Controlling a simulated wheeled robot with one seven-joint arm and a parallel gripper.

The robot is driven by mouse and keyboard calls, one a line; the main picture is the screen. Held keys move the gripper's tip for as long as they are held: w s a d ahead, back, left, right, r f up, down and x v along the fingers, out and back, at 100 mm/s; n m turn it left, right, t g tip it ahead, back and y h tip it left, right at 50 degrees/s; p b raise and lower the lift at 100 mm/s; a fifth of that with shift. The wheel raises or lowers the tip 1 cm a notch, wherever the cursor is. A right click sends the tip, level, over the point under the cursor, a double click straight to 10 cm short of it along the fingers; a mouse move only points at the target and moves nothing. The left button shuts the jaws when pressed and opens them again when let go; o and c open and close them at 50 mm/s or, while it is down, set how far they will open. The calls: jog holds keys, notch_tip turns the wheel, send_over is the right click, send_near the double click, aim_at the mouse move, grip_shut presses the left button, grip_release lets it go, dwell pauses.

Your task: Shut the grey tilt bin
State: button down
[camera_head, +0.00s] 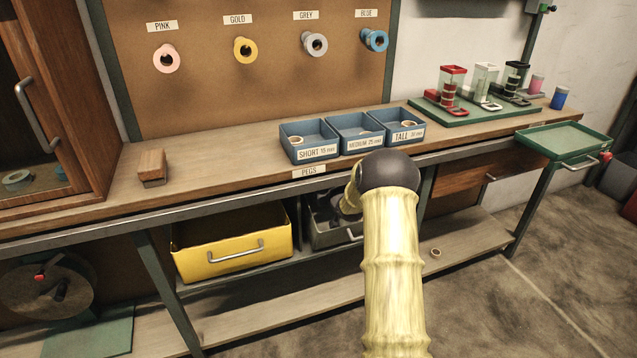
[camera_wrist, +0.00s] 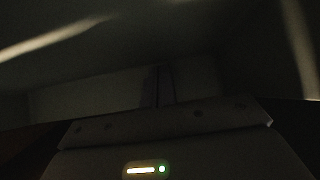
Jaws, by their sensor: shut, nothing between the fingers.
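The grey tilt bin (camera_head: 318,237) is under the bench, just right of the yellow bin, with a metal handle (camera_head: 354,236) on its front. My arm covers its right part. How far it is tilted out is hard to tell. My gripper (camera_head: 343,204) is at the bin's upper opening, mostly hidden by my own arm; contact cannot be made out. In the dark wrist view, the thin fingers of my gripper (camera_wrist: 165,86) are together with nothing between them, in front of a dim grey surface.
The yellow bin (camera_head: 235,254) sticks out close to the left. The bench's front edge (camera_head: 220,213) runs just above both bins. A lower shelf (camera_head: 285,304) lies beneath, with a small ring (camera_head: 435,253) at its right. Blue peg trays (camera_head: 308,153) stand on the bench top.

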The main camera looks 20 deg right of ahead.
jog(key=shift+w+a+f, duration=0.25)
jog(key=shift+w+f, duration=0.2)
jog(key=shift+w, duration=0.35)
jog(key=shift+a, duration=0.2)
jog(key=shift+s+a, duration=0.1)
jog(key=shift+s+d+r, duration=0.15)
jog(key=shift+s+d, duration=0.25)
jog(key=shift+s, duration=0.05)
jog(key=p+v, duration=0.4)
jog(key=v, duration=1.2)
jog(key=shift+a, duration=0.1)
jog(key=shift+a, duration=0.1)
jog(key=shift+s+r, duration=0.1)
